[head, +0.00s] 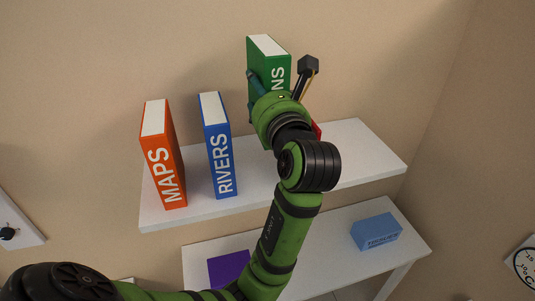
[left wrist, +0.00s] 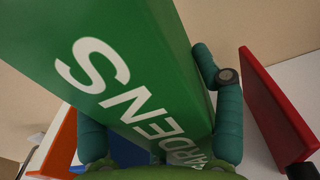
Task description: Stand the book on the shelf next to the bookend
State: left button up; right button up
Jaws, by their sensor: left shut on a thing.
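The green book (head: 268,68) is upright in my left gripper (head: 277,84), its top higher in the picture than the other books. In the left wrist view the green book (left wrist: 125,75) fills the middle, with teal fingers on either side of it. The bookend looks to be the red upright plate (left wrist: 274,108) to the right of the book, with a gap between them. In the head view only a red sliver of the bookend (head: 317,131) shows behind my arm. The book's lower end is hidden by my gripper. My right gripper is not in view.
The white shelf (head: 365,155) also holds an orange MAPS book (head: 163,165) and a blue RIVERS book (head: 219,155), both upright, left of my gripper. The shelf's right end is clear. Below, a white table (head: 330,245) holds a blue box (head: 376,232) and a purple object (head: 229,270).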

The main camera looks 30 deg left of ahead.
pick_arm(q)
jog(key=f, duration=0.5)
jog(key=shift+s+d+f, duration=0.15)
jog(key=shift+s+d, duration=0.05)
jog(key=shift+s+f, duration=0.1)
jog(key=shift+f, duration=0.15)
jog(key=f, duration=0.3)
jog(key=shift+w+a+f, duration=0.1)
jog(key=shift+w+f, duration=0.1)
jog(key=shift+f, duration=0.45)
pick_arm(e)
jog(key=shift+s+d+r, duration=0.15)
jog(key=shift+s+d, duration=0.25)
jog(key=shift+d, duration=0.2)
pick_arm(q)
jog(key=shift+p, duration=0.3)
jog(key=o, duration=1.3)
jog(key=shift+f, duration=0.2)
jog(key=o, duration=0.4)
jog(key=shift+s, duration=0.1)
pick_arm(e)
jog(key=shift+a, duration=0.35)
